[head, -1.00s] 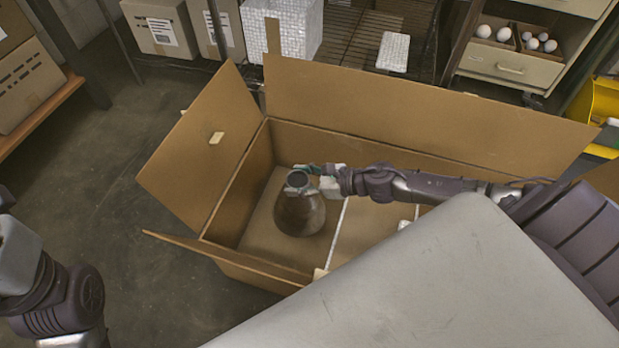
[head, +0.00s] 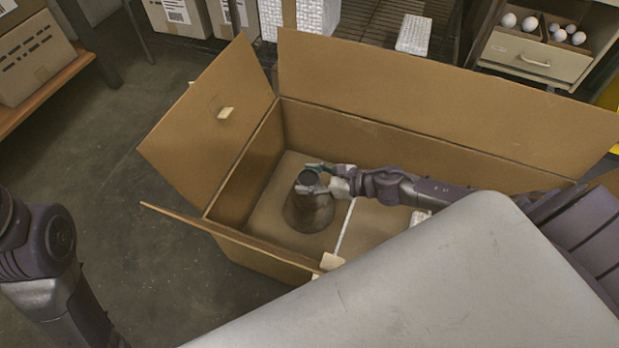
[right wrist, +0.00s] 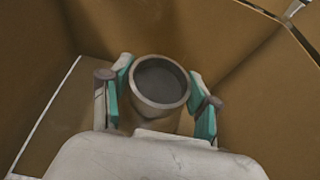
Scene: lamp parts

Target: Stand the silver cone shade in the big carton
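The silver cone shade (head: 310,212) is upright, wide end down and narrow round neck up, inside the left part of the big carton (head: 228,240). Its neck opening shows as a round ring in the right wrist view (right wrist: 160,84). My right gripper (head: 312,179) comes from the right, with one finger on each side of the neck, and looks shut on it. The shade's base is at or close to the carton floor; I cannot tell whether it touches. My left arm is at the left edge; its gripper is out of view.
The carton's flaps stand open, and a thin white divider (head: 345,228) crosses its floor right of the shade. My own pale grey body covers the lower right. Behind stand a white textured block (head: 414,34), a drawer unit (head: 535,60) and smaller boxes (head: 178,16).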

